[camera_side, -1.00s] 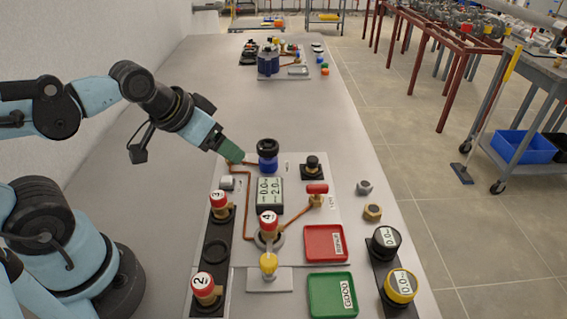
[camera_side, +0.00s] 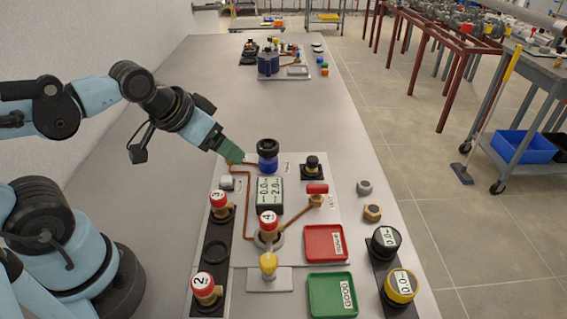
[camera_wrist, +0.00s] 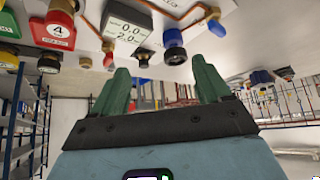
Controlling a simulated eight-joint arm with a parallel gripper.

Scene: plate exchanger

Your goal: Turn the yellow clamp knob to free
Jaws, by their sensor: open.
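The yellow clamp knob (camera_side: 268,263) stands upright on a pale block near the front of the work plate. It sits just in front of the red-capped fitting marked 4 (camera_side: 268,222). My gripper (camera_side: 232,153) is above the back left of the plate, well away from the knob. In the wrist view my gripper (camera_wrist: 162,82) shows two green fingers spread apart with nothing between them. I cannot make out the clamp knob for certain in the wrist view.
A grey display box (camera_side: 270,193) and a blue, black-topped knob (camera_side: 267,155) stand near my gripper. Red-capped fittings 3 (camera_side: 219,203) and 2 (camera_side: 204,287) stand on the left strip. A red tray (camera_side: 322,242) and green tray (camera_side: 328,296) lie right of the knob.

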